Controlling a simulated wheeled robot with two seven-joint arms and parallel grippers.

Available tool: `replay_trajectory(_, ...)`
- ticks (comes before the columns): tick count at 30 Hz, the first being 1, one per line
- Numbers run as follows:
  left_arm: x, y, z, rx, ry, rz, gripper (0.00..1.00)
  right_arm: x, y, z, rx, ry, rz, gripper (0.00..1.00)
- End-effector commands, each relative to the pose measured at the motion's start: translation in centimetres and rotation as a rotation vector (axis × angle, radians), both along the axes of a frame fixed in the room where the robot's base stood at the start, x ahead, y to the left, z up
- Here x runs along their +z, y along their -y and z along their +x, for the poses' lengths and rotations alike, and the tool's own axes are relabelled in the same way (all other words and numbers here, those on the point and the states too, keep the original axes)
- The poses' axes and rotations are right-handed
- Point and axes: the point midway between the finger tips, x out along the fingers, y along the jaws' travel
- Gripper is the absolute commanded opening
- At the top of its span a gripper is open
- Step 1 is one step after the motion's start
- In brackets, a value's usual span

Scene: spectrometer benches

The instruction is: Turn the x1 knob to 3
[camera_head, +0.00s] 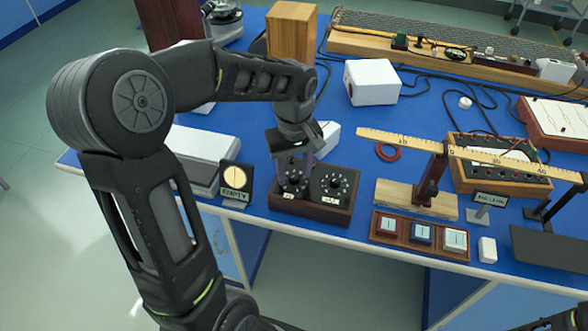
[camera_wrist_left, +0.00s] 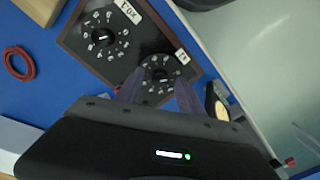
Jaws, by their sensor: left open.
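A dark wooden box (camera_head: 312,211) with two black dials stands near the front edge of the blue bench. The x1 knob (camera_head: 294,178) is on its left dial in the head view, partly behind my gripper. My left gripper (camera_head: 301,168) points down at the x1 dial. Its two fingers (camera_wrist_left: 160,77) are apart, one to each side of the x1 knob in the picture. Contact and the exact pointer reading cannot be told.
An EMPTY sign with a round disc (camera_head: 235,180) stands left of the box. A wooden ruler stand (camera_head: 416,198) and a tray of small blocks (camera_head: 403,229) are to the right. A red ring (camera_head: 388,152) and a white box (camera_head: 372,82) lie farther back.

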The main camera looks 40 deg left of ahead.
Motion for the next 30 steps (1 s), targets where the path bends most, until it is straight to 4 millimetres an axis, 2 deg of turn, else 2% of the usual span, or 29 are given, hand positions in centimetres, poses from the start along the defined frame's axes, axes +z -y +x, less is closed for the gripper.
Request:
replay_trajectory(8,-0.17,-0.02,0.00,0.001,0.001,0.000,0.45,0.00,0.00,0.00,0.000,0.000,0.000,0.36)
replay_trajectory(24,-0.13,-0.03,0.01,0.001,0.001,0.000,0.01,0.01,0.00,0.00,0.000,0.000,0.000,0.36)
replay_trajectory(30,-0.12,-0.03,0.02,0.001,0.001,0.000,0.00,0.01,0.00,0.00,0.000,0.000,0.000,0.36)
